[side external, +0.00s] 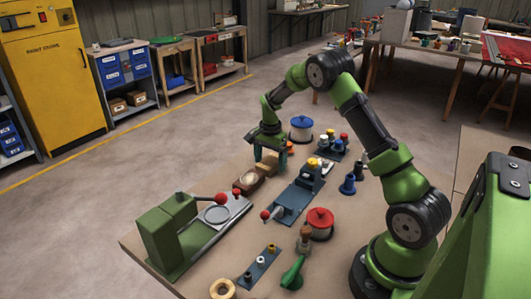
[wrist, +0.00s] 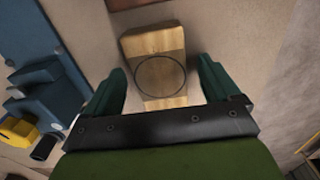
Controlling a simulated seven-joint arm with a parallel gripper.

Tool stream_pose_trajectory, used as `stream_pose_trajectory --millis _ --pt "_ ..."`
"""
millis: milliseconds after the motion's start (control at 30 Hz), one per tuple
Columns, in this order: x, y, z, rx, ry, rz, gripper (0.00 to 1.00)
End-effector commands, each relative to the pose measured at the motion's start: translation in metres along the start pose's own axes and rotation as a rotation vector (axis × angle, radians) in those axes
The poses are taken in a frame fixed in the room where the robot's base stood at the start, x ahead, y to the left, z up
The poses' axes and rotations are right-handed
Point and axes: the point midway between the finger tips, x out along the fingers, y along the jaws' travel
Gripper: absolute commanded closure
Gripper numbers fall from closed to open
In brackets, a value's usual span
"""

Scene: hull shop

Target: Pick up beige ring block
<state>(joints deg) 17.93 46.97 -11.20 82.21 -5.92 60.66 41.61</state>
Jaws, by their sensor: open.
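In the wrist view, a beige wooden block (wrist: 161,72) with a thin dark circle on its face lies between the fingers of my gripper (wrist: 163,88). The fingers are apart, one on each side of the block, with a visible gap on both sides. In the side external view, my gripper (side external: 270,160) points down over the table at a wooden block; I cannot tell the finger height exactly. A wooden piece with a pale round top (side external: 249,180) shows just in front of the gripper. A separate beige ring (side external: 222,289) lies at the table's front edge.
A blue fixture (side external: 291,202) stands close to my gripper and shows at the left of the wrist view (wrist: 50,88). A green-and-grey press (side external: 170,235), a red-topped spool (side external: 319,222) and a blue-topped spool (side external: 301,126) stand around. Bare table lies at the left back.

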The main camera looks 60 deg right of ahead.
Motion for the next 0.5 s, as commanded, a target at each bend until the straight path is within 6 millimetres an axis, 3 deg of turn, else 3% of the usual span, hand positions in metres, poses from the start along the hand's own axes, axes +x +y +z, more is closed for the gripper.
stream_pose_trajectory --millis 267,500 --pt "0.0038 -0.0001 0.0000 0.000 0.000 -0.001 0.11" --pt "0.0036 -0.0001 0.0000 0.000 0.000 -0.001 0.47"
